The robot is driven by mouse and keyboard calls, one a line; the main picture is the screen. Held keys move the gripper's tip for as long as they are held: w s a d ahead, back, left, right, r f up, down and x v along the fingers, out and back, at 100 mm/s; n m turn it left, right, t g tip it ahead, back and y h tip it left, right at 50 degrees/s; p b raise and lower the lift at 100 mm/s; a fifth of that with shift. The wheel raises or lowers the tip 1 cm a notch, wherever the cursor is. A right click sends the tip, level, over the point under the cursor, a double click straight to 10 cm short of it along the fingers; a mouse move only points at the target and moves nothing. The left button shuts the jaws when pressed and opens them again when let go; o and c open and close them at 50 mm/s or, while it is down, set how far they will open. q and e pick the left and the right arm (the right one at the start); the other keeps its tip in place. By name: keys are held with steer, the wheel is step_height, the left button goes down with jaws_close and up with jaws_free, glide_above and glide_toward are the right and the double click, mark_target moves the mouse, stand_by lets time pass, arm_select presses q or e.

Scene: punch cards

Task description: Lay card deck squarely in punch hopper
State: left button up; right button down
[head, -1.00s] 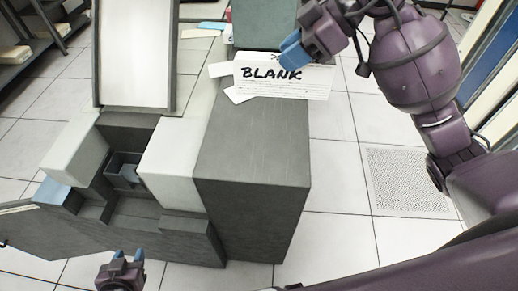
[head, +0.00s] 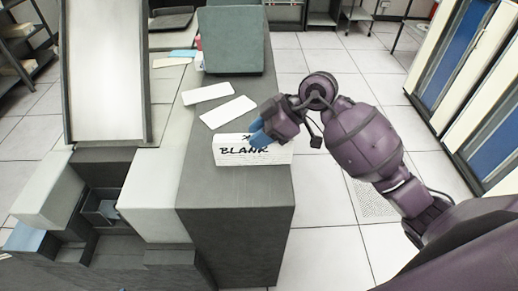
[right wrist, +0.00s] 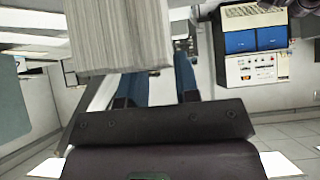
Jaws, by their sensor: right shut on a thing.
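The card deck (head: 228,158) is a white block with "BLANK" written on it in black. My right gripper (head: 258,138), with blue fingers, is shut on it at the dark grey cabinet top (head: 235,200); I cannot tell whether the deck touches that surface. In the right wrist view the deck (right wrist: 115,35) shows its stacked card edges, at the fingers (right wrist: 160,80). The punch stands at the left, with a small recessed dark bin (head: 103,210) between pale blocks that looks like the hopper. My left gripper is out of view.
Two loose white cards (head: 228,111) lie on the counter behind the deck. A grey-green box (head: 233,40) stands farther back. A pale sloping panel (head: 105,70) rises at the left, and a white block (head: 155,190) stands between the bin and the cabinet top.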

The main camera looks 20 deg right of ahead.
steer(key=shift+f, duration=2.7)
steer(key=c, duration=0.8)
jaws_free()
steer(key=shift+f, duration=0.1)
steer(key=shift+c, duration=0.2)
